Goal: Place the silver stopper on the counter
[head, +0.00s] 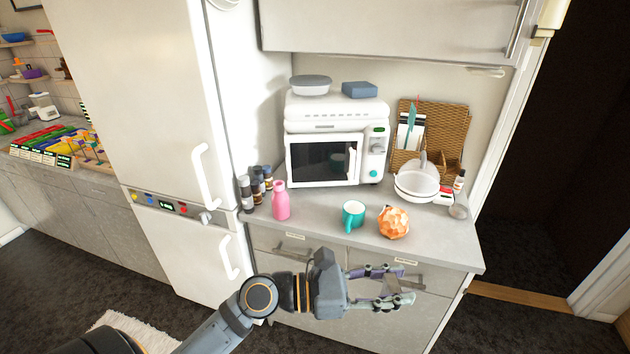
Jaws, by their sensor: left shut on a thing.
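My left gripper (408,284) is in front of the cabinet's right drawer, lower than the countertop. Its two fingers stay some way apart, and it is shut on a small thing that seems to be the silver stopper. The thing is too small and too mixed with the grey drawer front and handle behind it to make out clearly. The grey counter (330,232) is above and behind the gripper. My right gripper is not in view.
A pink bottle (281,203), a teal mug (353,214) and an orange faceted ball (393,222) stand near the counter's front. White bowls (415,188) and a white microwave (325,160) are behind. Free counter lies between the mug and bottle and at the front right.

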